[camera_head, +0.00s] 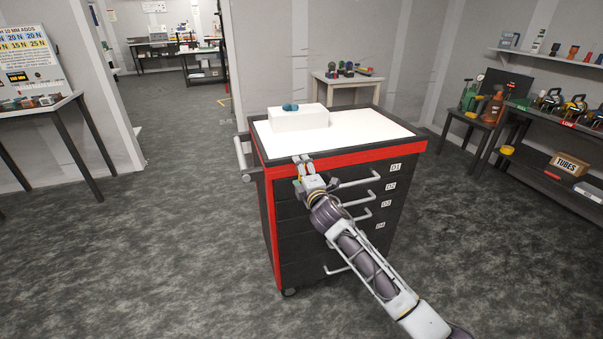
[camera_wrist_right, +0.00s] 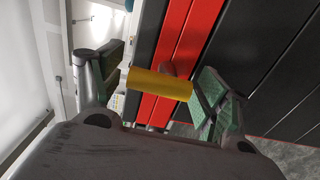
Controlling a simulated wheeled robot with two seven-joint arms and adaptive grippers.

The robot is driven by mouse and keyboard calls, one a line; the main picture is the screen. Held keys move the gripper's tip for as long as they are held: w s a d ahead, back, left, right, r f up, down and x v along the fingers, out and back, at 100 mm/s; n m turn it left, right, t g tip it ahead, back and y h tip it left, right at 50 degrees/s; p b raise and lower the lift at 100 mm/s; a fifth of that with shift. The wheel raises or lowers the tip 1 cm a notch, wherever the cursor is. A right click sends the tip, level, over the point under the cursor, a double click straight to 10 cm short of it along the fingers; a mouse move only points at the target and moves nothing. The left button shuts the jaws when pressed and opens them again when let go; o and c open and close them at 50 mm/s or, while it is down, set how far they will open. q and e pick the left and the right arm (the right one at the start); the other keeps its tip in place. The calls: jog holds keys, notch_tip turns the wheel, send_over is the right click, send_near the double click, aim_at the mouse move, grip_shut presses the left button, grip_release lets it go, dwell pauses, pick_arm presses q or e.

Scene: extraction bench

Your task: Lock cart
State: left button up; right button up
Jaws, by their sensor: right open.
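The cart (camera_head: 325,240) is black with red trim, a white top and drawers labelled D1 to D4, all looking closed. My right gripper (camera_head: 303,160) is at the upper left of its front, by the red band. In the right wrist view, the open right gripper (camera_wrist_right: 163,76) has a yellow bar-like piece (camera_wrist_right: 160,84) between its fingers, in front of the cart's red strips (camera_wrist_right: 184,55). The yellow piece reaches nearly from one finger to the other; I cannot tell whether they touch it. The gripper mostly hides it in the head view. My left gripper is not in view.
A white box (camera_head: 300,120) with a teal item (camera_head: 290,107) on it stands on the cart top. A push handle (camera_head: 242,158) sticks out on the cart's left. Benches stand at left, back and right. The floor around the cart is clear.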

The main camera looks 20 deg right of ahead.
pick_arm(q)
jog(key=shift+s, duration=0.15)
pick_arm(e)
jog(key=shift+c, duration=0.3)
